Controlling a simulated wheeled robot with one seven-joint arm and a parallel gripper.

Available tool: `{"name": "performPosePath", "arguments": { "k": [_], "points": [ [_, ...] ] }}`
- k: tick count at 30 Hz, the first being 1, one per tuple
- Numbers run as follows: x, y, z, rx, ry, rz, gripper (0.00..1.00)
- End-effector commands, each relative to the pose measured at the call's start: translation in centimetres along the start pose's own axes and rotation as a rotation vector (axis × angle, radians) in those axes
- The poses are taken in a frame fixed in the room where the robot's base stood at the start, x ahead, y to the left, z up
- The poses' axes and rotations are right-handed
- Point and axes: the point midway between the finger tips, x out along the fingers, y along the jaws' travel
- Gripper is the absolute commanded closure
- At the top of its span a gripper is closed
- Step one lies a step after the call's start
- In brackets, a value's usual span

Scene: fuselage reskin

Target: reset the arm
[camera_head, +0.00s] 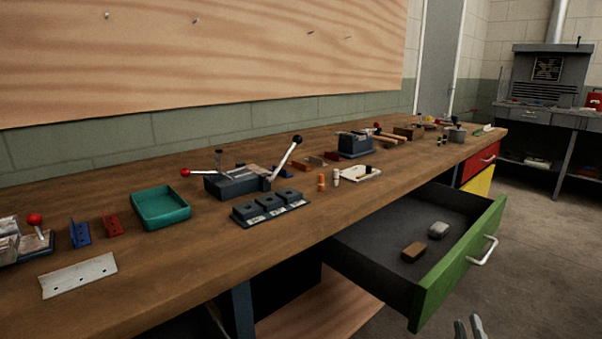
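My gripper (469,327) shows only at the bottom edge, right of centre, in the head view. Two grey fingertips point up with a small gap between them, and nothing shows in the gap. The rest of the gripper and the arm are out of the picture. The fingertips appear just below the front of an open drawer with a green front (460,262), apart from it in the picture. Inside the drawer lie a brown block (414,251) and a grey block (438,230).
A long wooden workbench (190,262) carries a teal tray (161,207), a lever-handled fixture (238,182), a dark three-part block (270,207) and a metal plate (79,275). The open drawer juts into the aisle. Floor at the right (545,240) is clear.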

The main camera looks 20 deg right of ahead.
Motion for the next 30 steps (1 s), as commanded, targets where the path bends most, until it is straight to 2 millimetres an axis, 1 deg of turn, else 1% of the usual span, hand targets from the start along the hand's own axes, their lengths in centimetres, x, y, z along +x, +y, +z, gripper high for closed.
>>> {"name": "performPosePath", "arguments": {
  "k": [1, 2, 5, 8, 9, 11, 12, 14, 15, 17, 18, 21, 24, 30],
  "points": [
    [-1.3, -1.0, -0.4, 0.035, 0.015, -0.037, 0.8],
    [-2.1, -1.5, -0.7, 0.06, 0.026, -0.058, 0.8],
    [-5.4, -3.2, -1.8, 0.154, 0.061, -0.139, 0.8],
    [-9.6, -4.8, -3.0, 0.269, 0.093, -0.234, 0.8],
    [-11.4, -5.3, -3.5, 0.316, 0.102, -0.271, 0.8],
    [-14.1, -5.7, -4.2, 0.387, 0.111, -0.324, 0.8],
    [-15.8, -5.8, -4.6, 0.431, 0.114, -0.357, 0.8],
    [-18.3, -5.8, -5.1, 0.498, 0.113, -0.404, 0.8],
    [-19.9, -5.7, -5.4, 0.54, 0.11, -0.433, 0.8],
    [-22.2, -5.5, -5.7, 0.599, 0.099, -0.475, 0.8],
    [-23.7, -5.2, -5.8, 0.637, 0.088, -0.502, 0.8],
    [-26.9, -4.4, -6.0, 0.714, 0.054, -0.562, 0.8],
    [-29.3, -3.8, -5.8, 0.767, 0.015, -0.611, 0.8],
    [-33.2, -3.1, -4.9, 0.797, -0.067, -0.703, 0.8]
  ]
}}
